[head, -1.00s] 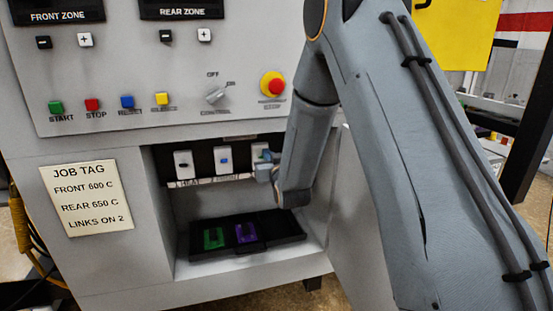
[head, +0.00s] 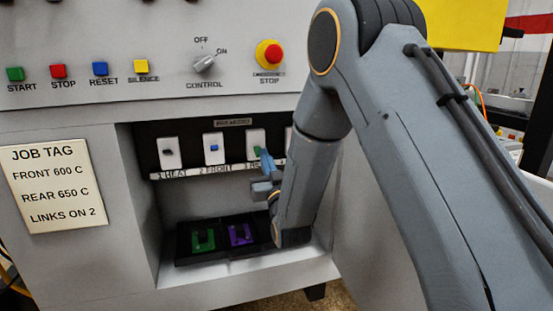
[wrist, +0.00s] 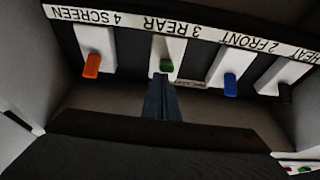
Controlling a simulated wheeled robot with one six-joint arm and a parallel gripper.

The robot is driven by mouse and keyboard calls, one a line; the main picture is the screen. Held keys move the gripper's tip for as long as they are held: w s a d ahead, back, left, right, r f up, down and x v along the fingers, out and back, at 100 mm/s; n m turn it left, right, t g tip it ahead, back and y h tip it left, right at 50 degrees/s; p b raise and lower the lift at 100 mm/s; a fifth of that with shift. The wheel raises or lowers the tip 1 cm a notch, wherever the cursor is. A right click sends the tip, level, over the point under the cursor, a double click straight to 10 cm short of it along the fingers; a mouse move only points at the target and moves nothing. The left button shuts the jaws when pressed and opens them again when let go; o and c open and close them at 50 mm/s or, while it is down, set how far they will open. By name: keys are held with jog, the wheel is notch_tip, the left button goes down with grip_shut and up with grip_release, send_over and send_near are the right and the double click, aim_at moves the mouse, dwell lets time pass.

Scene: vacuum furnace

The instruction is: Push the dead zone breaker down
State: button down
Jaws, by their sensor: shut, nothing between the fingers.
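A row of breakers sits in the recess, labelled 1 HEAT with a black lever (head: 167,152), 2 FRONT with a blue lever (head: 214,147), 3 REAR with a green lever (head: 257,150), and 4 SCREEN, mostly hidden behind my arm in the head view. The wrist view shows the row upside down, with the orange lever (wrist: 92,66) of 4 SCREEN, the green lever (wrist: 166,66) and the blue lever (wrist: 230,86). My gripper (head: 265,162) is shut and empty, its tips (wrist: 162,82) right at the green lever. I cannot tell whether they touch.
A black tray (head: 190,262) with a green and a purple link lies on the recess floor below the breakers. The recess walls and top edge close in around my gripper. A job tag (head: 52,185) is on the left; a red emergency button (head: 269,54) is above.

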jog(key=shift+r, duration=0.25)
notch_tip(320, 180, up, 4)
jog(key=s+p, duration=0.2)
jog(key=p, duration=0.1)
jog(key=s+d+f+b, duration=0.1)
jog(key=s+d+f, duration=0.1)
jog(key=s+f, duration=0.4)
jog(key=shift+s+d+f, duration=0.15)
jog(key=shift+d+f, duration=0.25)
jog(key=shift+f, duration=0.65)
